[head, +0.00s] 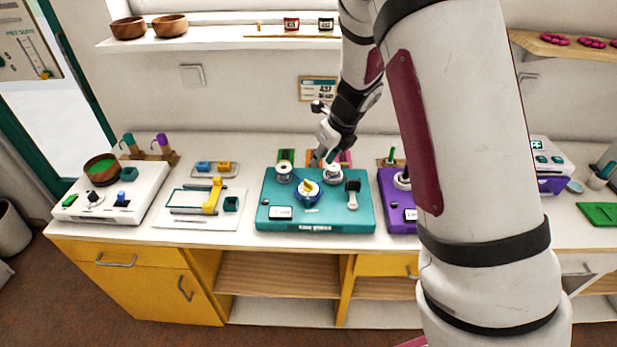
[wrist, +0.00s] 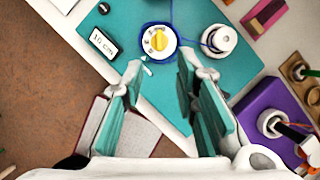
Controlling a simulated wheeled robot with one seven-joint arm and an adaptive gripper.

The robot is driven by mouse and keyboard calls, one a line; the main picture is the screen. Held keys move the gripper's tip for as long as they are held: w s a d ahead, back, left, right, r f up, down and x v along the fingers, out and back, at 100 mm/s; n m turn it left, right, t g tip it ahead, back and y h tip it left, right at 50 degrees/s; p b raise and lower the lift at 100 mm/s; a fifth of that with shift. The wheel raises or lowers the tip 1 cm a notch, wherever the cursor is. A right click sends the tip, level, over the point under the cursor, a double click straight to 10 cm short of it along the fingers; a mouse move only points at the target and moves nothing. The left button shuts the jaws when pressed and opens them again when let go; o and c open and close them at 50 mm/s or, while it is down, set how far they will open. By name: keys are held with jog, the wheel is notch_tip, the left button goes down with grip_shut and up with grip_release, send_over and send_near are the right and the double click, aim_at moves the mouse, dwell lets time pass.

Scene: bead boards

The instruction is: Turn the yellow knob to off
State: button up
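The yellow knob (head: 309,187) sits on a white dial with a blue rim, on top of a teal board (head: 340,217) on the counter. In the wrist view the knob (wrist: 158,41) is at the top middle, with small marks on the dial around it that are too small to read. My gripper (wrist: 162,68) is open and empty, its two teal-padded fingers apart below the dial in that view. In the head view my gripper (head: 322,155) is partly hidden behind the board's far parts, above its back edge. No contact with the knob shows.
White spools (head: 284,171) stand on the teal board, one at right (wrist: 219,39) in the wrist view. A black-topped lever (head: 352,190) stands at the board's right. A purple board (head: 392,199) is to the right, and a white board (head: 176,218) to the left.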

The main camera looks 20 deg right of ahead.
aim_at(308, 182)
jog(key=x, duration=1.2)
jog(key=shift+a+f, duration=0.1)
jog(key=shift+f, duration=0.05)
grip_shut()
